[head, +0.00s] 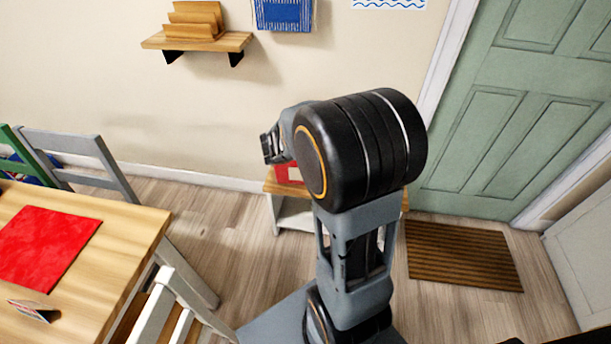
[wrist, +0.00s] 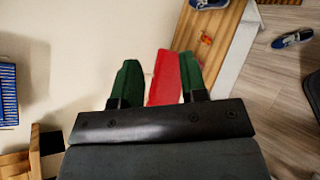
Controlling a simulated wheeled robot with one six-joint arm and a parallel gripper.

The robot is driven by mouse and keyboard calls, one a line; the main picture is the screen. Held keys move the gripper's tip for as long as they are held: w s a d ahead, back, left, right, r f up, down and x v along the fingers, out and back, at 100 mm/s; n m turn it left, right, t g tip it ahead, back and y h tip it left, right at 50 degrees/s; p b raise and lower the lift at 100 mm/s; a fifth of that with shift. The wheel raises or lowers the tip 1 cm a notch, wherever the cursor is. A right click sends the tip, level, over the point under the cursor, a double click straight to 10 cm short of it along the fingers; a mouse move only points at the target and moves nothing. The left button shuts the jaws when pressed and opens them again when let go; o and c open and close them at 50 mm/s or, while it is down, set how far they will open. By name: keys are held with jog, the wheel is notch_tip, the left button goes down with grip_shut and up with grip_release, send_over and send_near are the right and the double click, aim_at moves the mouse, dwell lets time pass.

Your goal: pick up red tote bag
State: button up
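The red tote bag (wrist: 163,80) shows in the wrist view as a red strip between my gripper's two green fingers. It is close to the right finger, with a gap to the left finger. My gripper (wrist: 159,62) is open; I cannot tell whether a finger touches the bag. In the head view my gripper (head: 272,146) is at the left of my arm, above a low wooden-topped bench (head: 282,188). A small part of the red thing (head: 288,173) shows there at the bench top; my arm hides the rest.
The wrist view shows a shoe (wrist: 208,3) and a small orange item (wrist: 206,39) on the bench, and another shoe (wrist: 292,38) on the floor. A wall shelf (head: 196,41) is up left. A table with a red mat (head: 45,240) is at left, a doormat (head: 462,256) at right.

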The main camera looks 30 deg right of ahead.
jog(key=w+d+f+n+t+h+b, duration=0.1)
jog(key=w+d+f+n+t+b, duration=0.1)
jog(key=w+f+n+t+b, duration=0.4)
jog(key=w+d+f+n+t+b, duration=0.15)
jog(key=w+f+n+t, duration=0.25)
jog(key=w+f+n, duration=0.5)
jog(key=shift+s+d+f+b+x, duration=0.1)
jog(key=shift+f+b+x, duration=0.1)
jog(key=shift+x, duration=1.9)
jog(key=shift+s+d+f+b+x, duration=0.15)
jog(key=shift+b+x, duration=0.1)
jog(key=shift+x, duration=1.85)
jog(key=shift+s+d+f+b+x, duration=0.1)
jog(key=shift+f+b+x, duration=0.1)
jog(key=shift+x, duration=1.9)
jog(key=shift+c, duration=0.4)
grip_shut()
jog(key=shift+r, duration=0.1)
